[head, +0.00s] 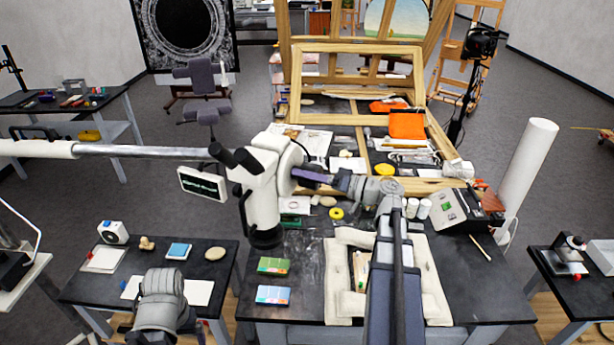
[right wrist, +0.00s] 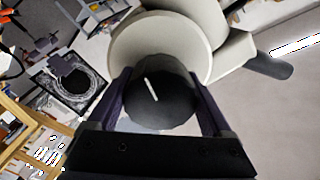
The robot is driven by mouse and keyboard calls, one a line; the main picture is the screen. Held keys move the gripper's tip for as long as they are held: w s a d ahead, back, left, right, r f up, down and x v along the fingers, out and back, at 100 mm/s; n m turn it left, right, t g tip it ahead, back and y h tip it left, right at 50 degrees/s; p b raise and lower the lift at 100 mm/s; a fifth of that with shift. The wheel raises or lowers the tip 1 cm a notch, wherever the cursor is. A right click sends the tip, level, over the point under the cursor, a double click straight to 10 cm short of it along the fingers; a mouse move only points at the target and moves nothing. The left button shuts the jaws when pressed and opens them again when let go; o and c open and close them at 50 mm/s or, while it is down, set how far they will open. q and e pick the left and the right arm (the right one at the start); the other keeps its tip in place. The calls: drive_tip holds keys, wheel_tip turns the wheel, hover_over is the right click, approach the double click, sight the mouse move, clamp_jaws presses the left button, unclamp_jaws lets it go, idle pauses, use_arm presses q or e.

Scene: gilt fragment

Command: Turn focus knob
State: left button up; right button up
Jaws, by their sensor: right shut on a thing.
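The white stereo microscope (head: 258,180) hangs on a boom arm over the dark table in the head view. Its dark focus knob (right wrist: 165,98) fills the middle of the right wrist view, with a short white mark on its face, tilted from upright. Behind the knob is a wide pale disc (right wrist: 150,42), part of the microscope's body. My right gripper (head: 308,176) reaches the microscope's right side. In the right wrist view its two purple fingers stand on either side of the knob, shut on it. In the head view the fingers hide the knob. My left gripper is not visible.
The boom (head: 150,152) runs in from the left. Below it are a green box (head: 273,266) and a blue box (head: 273,295). A pale padded frame (head: 338,290) lies under my right arm. A small screen (head: 203,183) is left of the microscope.

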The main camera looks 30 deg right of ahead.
drive_tip(key=o, duration=1.2)
drive_tip(key=shift+c, duration=0.2)
drive_tip(key=v, duration=0.7)
drive_tip(key=shift+s+d, duration=0.3)
idle(0.7)
